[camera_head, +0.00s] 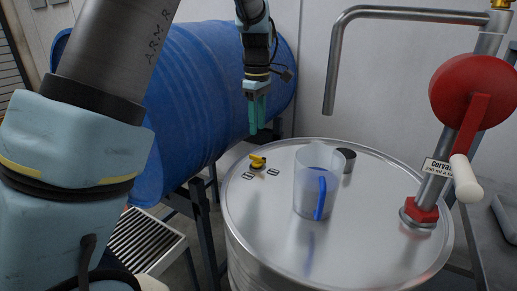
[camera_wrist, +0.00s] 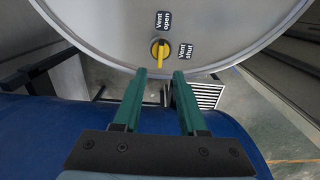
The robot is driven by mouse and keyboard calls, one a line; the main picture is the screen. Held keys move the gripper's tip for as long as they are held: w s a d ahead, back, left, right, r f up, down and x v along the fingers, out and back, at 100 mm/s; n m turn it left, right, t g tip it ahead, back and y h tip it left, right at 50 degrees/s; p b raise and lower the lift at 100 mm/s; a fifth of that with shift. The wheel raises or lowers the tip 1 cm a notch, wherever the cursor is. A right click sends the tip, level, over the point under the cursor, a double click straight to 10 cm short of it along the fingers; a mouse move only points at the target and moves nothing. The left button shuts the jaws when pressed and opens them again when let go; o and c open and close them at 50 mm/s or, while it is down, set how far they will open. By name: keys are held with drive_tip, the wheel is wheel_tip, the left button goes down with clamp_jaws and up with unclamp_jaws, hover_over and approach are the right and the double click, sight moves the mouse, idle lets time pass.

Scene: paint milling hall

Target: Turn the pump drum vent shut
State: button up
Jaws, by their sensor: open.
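The steel pump drum (camera_head: 270,215) stands upright with a yellow vent knob (camera_head: 257,160) near the left edge of its lid. In the wrist view the vent knob (camera_wrist: 160,50) lies roughly in line with the "Vent open" label (camera_wrist: 163,20); the "Vent shut" label (camera_wrist: 185,50) is to its right. I cannot tell which end of the knob is its pointer. My gripper (camera_head: 258,130) hangs fingers down, above the vent and apart from it. In the wrist view its green fingers (camera_wrist: 158,73) are spread and empty, with the knob just beyond the tips.
A clear jug with a blue handle (camera_head: 320,195) and a small dark cap (camera_head: 347,160) are on the lid. A red crank pump (camera_head: 470,95) with a bent steel spout (camera_head: 332,60) rises at the right. A large blue drum (camera_head: 195,90) lies behind on a stand.

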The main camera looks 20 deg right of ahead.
sight(257, 160)
wheel_tip(257, 160, down, 10)
drive_tip(key=shift+s+r+p, duration=0.1)
drive_tip(key=shift+r+p, duration=0.15)
drive_tip(key=shift+p, duration=0.45)
clamp_jaws()
